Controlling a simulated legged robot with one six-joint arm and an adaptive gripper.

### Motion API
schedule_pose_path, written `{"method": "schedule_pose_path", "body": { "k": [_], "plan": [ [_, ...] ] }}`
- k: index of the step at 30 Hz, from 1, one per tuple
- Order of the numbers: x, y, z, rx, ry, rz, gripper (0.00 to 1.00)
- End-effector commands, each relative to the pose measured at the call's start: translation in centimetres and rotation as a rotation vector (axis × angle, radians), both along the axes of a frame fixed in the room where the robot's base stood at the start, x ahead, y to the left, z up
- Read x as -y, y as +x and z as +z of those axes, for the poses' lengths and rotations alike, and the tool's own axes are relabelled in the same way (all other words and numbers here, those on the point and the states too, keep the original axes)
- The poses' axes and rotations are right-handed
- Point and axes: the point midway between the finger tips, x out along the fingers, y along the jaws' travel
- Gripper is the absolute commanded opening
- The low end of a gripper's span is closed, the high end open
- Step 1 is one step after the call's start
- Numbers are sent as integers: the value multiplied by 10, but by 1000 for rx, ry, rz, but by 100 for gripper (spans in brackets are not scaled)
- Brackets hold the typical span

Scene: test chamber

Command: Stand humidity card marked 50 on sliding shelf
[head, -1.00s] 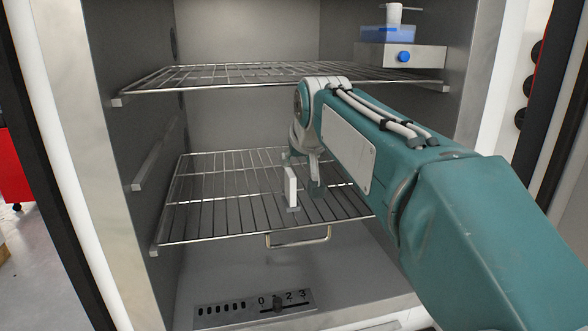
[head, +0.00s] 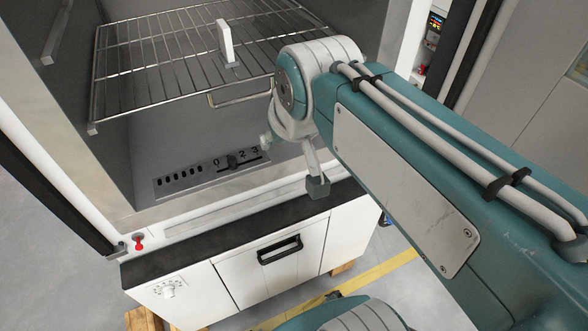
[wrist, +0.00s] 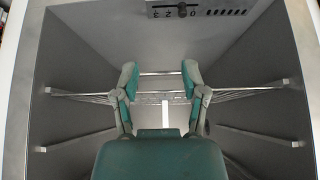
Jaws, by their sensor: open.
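A thin white card (head: 225,42) stands upright on the wire sliding shelf (head: 150,75), with a small grey foot (head: 232,66) at its base. No marking is readable on it. In the wrist view, a pale upright strip that looks like the card (wrist: 165,110) shows between and beyond my fingers. My gripper (head: 292,163) is open and empty, in front of the shelf and apart from the card. Its two spread fingers (wrist: 159,78) also show in the wrist view. The shelf's front handle (head: 240,95) is left of my gripper.
The chamber's control panel (head: 212,172) with a slider lies below the shelf. A dark ledge (head: 230,232) and a white cabinet with a black handle (head: 279,249) are below the opening. In the wrist view, shelf supports line both chamber walls.

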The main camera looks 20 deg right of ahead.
Motion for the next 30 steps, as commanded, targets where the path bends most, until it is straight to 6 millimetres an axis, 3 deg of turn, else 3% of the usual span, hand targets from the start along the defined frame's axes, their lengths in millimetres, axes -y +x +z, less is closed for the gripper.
{"method": "schedule_pose_path", "body": {
  "k": [1, 3, 7, 30],
  "plan": [
    [0, -20, -17, -17, 0, 0, 56],
    [0, -41, -38, -41, 0, 0, 56],
    [0, -62, -61, -67, 0, 0, 56],
    [0, -65, -65, -74, 0, 0, 56]
  ]
}}
